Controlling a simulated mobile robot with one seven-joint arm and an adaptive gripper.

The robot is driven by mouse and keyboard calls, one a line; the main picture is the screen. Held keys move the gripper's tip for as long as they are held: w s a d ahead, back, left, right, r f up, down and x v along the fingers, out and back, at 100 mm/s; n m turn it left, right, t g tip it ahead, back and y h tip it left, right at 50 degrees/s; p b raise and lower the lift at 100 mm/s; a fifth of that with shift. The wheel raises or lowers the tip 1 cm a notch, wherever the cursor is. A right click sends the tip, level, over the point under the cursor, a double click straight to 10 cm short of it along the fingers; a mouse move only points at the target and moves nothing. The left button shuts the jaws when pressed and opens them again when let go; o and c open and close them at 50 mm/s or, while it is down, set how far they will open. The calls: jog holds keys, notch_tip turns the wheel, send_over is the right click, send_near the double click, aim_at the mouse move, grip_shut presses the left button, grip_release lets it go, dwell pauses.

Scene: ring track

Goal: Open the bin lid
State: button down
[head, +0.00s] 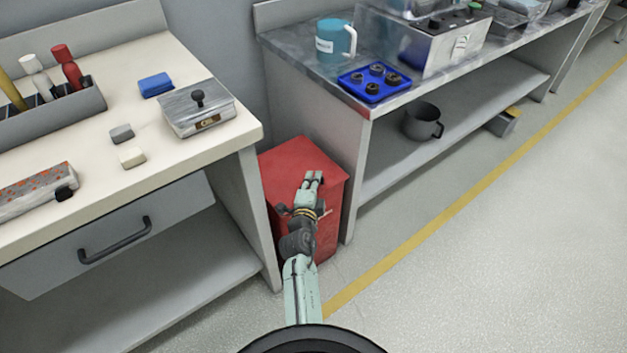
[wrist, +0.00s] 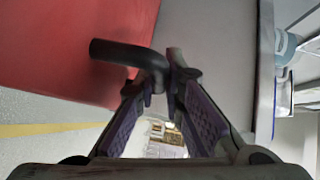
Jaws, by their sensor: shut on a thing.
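The red bin (head: 283,160) stands on the floor in the gap between two benches. Its lid looks closed in the head view. My gripper (head: 313,176) is over the bin's front part. In the wrist view the red bin (wrist: 50,40) fills the upper left, and a black bar-shaped handle (wrist: 115,50) sticks out from it. My gripper (wrist: 165,80) is shut on the end of this handle, with its purple-padded fingers on either side. In the head view my arm hides the handle and part of the bin's front.
A cream bench (head: 100,210) with a drawer stands close on the left. A grey bench (head: 345,100) with a lower shelf stands close on the right. A yellow floor line (head: 440,220) runs past them, and the floor at the right is clear.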

jog(key=shift+r, duration=0.1)
dwell(0.6)
jog(key=shift+n+g, duration=0.8)
jog(key=r+p, duration=0.2)
jog(key=w+r+p, duration=0.1)
jog(key=r+p, duration=0.1)
jog(key=a+r+p, duration=0.1)
jog(key=r+p, duration=0.1)
jog(key=p, duration=0.1)
jog(key=shift+w, duration=0.2)
notch_tip(320, 180, up, 5)
jog(key=w+a, duration=0.2)
jog(key=shift+w+g+b, duration=0.3)
jog(key=shift+w+b, duration=0.1)
jog(key=c, duration=2)
grip_release()
jog(key=shift+o, duration=0.2)
